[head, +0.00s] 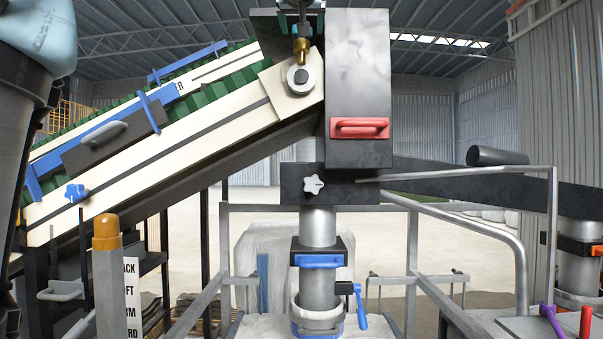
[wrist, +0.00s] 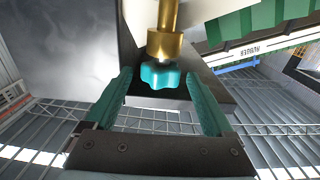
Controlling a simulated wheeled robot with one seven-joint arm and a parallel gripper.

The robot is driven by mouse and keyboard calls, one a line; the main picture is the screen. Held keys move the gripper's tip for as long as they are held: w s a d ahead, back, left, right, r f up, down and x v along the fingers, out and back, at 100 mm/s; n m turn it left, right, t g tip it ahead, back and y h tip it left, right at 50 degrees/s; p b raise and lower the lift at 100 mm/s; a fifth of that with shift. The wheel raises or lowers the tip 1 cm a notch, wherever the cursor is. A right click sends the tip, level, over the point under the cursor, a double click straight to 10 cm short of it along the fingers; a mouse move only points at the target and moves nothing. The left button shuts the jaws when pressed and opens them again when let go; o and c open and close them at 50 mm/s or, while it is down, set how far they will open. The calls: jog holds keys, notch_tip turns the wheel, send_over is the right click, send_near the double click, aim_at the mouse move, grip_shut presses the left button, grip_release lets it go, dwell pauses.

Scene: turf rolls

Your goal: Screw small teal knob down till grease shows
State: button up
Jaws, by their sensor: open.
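The small teal knob (wrist: 162,76) is a lobed star shape on the end of a brass fitting (wrist: 165,43) in the wrist view. My gripper (wrist: 159,74) is open, with one teal finger on each side of the knob. Gaps show between the knob and both fingertips, and nothing is held. In the head view a brass fitting (head: 302,46) stands above a round pale bearing end (head: 301,76) at the conveyor's upper end. No grease can be made out at the knob.
A green-belted conveyor (head: 190,125) slopes up to a dark housing (head: 358,75) with a red handle (head: 359,128). A white star knob (head: 313,184) and a blue knob (head: 75,193) sit lower. Metal rails (head: 490,232) stand at right.

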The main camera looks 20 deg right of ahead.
jog(key=n+y+p, duration=0.1)
jog(key=y+p, duration=0.1)
jog(key=n+t+y+p, duration=0.1)
jog(key=n+y+p, duration=0.1)
jog(key=y, duration=0.1)
jog(key=d+n+y+p, duration=0.1)
jog(key=n+y+p, duration=0.1)
jog(key=p, duration=0.1)
jog(key=shift+s+r+t, duration=0.2)
jog(key=shift+r+t, duration=0.1)
jog(key=shift+t, duration=0.1)
